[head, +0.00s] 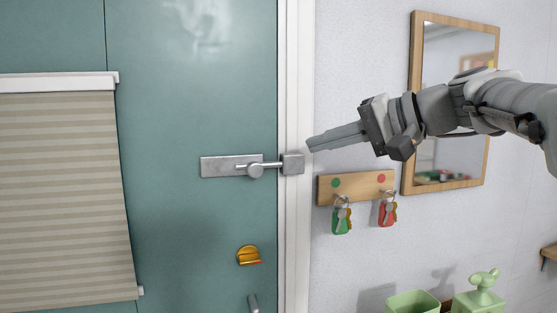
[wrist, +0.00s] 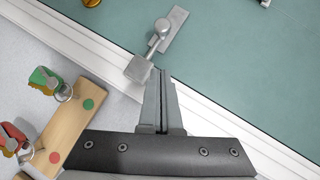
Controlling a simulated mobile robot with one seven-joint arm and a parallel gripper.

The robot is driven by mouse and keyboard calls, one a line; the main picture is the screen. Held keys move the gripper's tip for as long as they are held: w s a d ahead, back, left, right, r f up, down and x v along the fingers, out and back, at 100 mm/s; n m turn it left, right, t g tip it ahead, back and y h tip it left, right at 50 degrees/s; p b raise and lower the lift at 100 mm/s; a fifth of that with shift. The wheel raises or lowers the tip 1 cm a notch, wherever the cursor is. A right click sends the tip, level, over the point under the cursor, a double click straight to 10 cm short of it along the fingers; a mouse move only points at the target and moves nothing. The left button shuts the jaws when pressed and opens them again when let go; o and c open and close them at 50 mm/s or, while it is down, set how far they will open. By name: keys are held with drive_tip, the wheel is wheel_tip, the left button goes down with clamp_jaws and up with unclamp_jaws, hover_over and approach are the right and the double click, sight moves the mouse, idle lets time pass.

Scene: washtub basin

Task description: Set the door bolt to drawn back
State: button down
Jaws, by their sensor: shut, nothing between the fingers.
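The door bolt (head: 231,166) is a grey metal plate with a rod and a round knob (head: 255,170), mounted on the teal door (head: 190,110). Its rod reaches right into the square keeper (head: 293,164) on the white door frame, so the bolt is across the gap. My gripper (head: 309,145) is shut and empty, just right of the keeper and slightly above it in the head view, pointing left. In the wrist view the shut fingers (wrist: 162,72) point toward the keeper (wrist: 138,69), with the bolt knob (wrist: 162,25) beyond. I cannot tell if they touch the keeper.
A wooden key rack (head: 357,185) with green and red key tags hangs close below my gripper. A framed mirror (head: 452,100) is behind my arm. A yellow-orange fitting (head: 249,256) is lower on the door. A striped blind (head: 62,195) covers the left part.

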approach(253, 160)
drive_tip(key=a+f, duration=0.2)
drive_tip(key=shift+a+f, duration=0.1)
drive_tip(key=shift+a, duration=0.2)
drive_tip(key=a, duration=0.2)
drive_tip(key=s+a+b, duration=0.1)
drive_tip(key=a, duration=0.1)
drive_tip(key=shift+s+a, duration=0.2)
idle(0.4)
